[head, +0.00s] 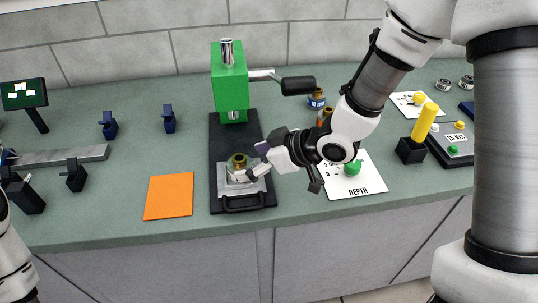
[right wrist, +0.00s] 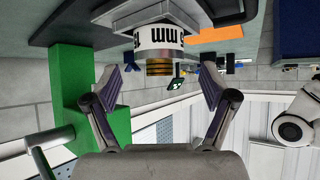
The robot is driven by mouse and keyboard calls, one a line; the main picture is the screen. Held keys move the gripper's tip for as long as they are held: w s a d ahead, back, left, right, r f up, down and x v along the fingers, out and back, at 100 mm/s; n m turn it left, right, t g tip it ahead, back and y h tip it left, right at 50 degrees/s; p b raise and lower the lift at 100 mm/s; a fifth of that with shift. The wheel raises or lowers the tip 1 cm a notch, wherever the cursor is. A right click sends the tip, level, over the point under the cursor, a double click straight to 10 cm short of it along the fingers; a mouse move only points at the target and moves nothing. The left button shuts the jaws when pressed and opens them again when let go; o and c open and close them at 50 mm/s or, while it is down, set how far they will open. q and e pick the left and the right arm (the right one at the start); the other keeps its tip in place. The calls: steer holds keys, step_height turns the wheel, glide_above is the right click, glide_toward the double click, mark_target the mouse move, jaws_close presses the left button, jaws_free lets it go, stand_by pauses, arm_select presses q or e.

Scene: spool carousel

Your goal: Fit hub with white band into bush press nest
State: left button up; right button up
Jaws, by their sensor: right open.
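The hub with white band (head: 239,161) stands upright at the bush press nest (head: 233,189), a grey metal block on the press's black base. Its brass end points up. In the right wrist view the hub (right wrist: 160,39) shows a white band with dark "mm" lettering and a ringed brass end. I cannot tell how deep it sits, as its lower end is hidden. My right gripper (head: 260,160) comes in from the right at the nest. Its fingers are spread wide on either side of the hub, apart from it, in the right wrist view (right wrist: 158,82). My left gripper is out of view.
The green press (head: 230,88) with a black-gripped lever (head: 298,85) rises behind the nest. An orange mat (head: 168,196) lies left. A blue-banded hub (head: 316,100) stands behind my right arm. A DEPTH card (head: 370,185) lies right.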

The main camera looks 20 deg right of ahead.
steer(key=v, duration=0.7)
steer(key=shift+r, duration=0.15)
steer(key=shift+s+d, duration=0.15)
